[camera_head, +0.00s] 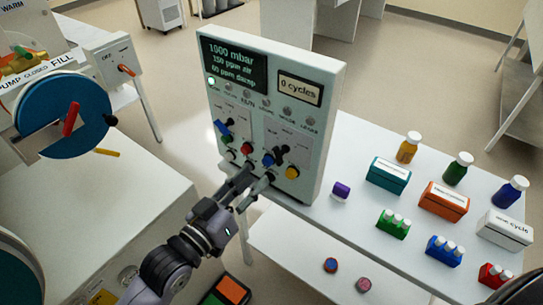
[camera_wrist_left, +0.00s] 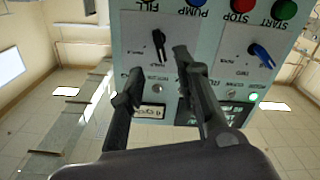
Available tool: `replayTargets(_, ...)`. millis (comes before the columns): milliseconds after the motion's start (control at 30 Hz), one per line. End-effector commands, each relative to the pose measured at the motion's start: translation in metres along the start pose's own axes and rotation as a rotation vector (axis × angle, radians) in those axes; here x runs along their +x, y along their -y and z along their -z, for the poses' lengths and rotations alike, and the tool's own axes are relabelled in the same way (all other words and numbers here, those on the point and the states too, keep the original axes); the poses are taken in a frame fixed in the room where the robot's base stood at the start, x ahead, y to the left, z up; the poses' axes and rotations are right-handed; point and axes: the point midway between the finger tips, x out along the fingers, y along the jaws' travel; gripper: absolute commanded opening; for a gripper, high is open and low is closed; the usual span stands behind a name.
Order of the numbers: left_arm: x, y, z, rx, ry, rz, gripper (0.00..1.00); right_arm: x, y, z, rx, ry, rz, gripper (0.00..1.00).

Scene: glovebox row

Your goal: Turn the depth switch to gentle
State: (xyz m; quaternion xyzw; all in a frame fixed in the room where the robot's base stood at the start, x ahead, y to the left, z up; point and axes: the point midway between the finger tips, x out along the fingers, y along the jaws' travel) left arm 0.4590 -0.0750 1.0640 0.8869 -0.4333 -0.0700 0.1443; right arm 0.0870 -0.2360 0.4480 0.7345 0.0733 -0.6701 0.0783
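The upright white control panel (camera_head: 235,115) carries two lever switches. The black switch (camera_head: 282,152) is at its lower right, and the blue switch (camera_head: 222,128) is at its left. In the inverted left wrist view, the black switch (camera_wrist_left: 158,42) shows ahead of the fingers and the blue switch (camera_wrist_left: 262,55) is off to the right. The small labels are too blurred to tell which is the depth switch. My left gripper (camera_head: 255,180) is open and empty in front of the panel's lower part; its fingers (camera_wrist_left: 156,72) are apart, with the black switch beyond their gap.
Red (camera_head: 246,148), blue (camera_head: 268,160) and yellow (camera_head: 292,172) buttons sit close to the switches. A white table (camera_head: 345,150) to the right holds bottles, boxes and vial racks. A blue wheel (camera_head: 62,115) stands at left.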

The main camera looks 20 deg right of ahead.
Motion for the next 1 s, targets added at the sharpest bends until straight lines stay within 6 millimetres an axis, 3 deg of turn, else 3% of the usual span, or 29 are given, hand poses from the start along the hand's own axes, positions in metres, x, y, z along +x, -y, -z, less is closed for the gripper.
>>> replayTargets(200, 0.046, -0.001, 0.002, 0.001, 0.000, 0.000, 0.30, -0.011, 0.001, 0.001, 0.001, 0.000, 0.002, 0.30)
replayTargets(400, 0.070, 0.000, 0.001, 0.000, 0.001, 0.001, 0.30, -0.015, 0.002, 0.002, 0.001, 0.000, 0.002, 0.30)
replayTargets(800, 0.077, 0.000, -0.001, 0.001, 0.001, 0.001, 0.30, -0.016, 0.002, 0.002, 0.000, 0.000, 0.003, 0.30)
replayTargets(1000, 0.077, 0.000, -0.001, 0.001, 0.001, 0.001, 0.17, -0.016, 0.002, 0.001, 0.000, 0.000, 0.003, 0.30)
